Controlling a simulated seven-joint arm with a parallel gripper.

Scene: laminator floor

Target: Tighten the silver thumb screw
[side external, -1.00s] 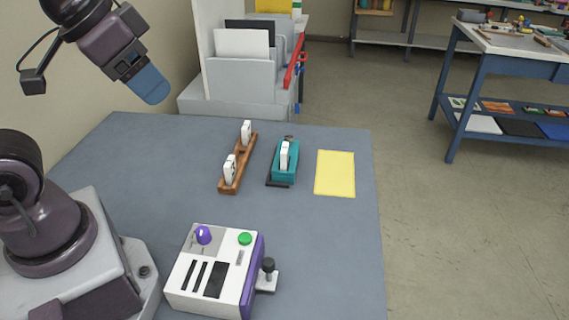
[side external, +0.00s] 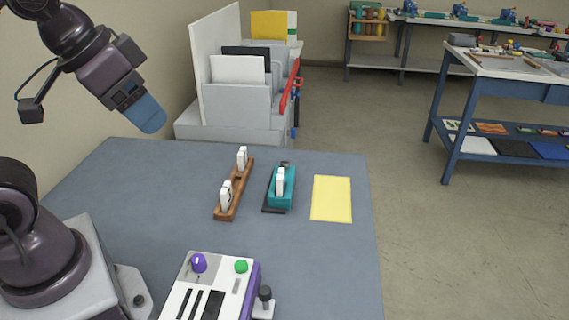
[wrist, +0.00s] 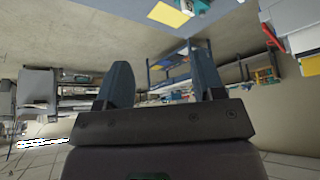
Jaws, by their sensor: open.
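I cannot make out a silver thumb screw in either view. In the side external view, a white machine with purple sides (side external: 228,275) stands at the front of the table, cut off by the bottom edge. It carries a purple knob (side external: 199,262), a green button (side external: 241,266) and dark slots. A black-topped knob (side external: 265,293) stands on a small bracket at its right side. My gripper (side external: 150,118) is raised at the upper left, well away from the machine. In the wrist view my gripper (wrist: 162,82) is open, with nothing between its fingers.
On the blue-grey table (side external: 320,260) stand a wooden holder with white pieces (side external: 236,186), a teal tool (side external: 281,187) and a yellow sheet (side external: 331,198). A grey sheet rack (side external: 240,100) is behind. The table's right part is clear.

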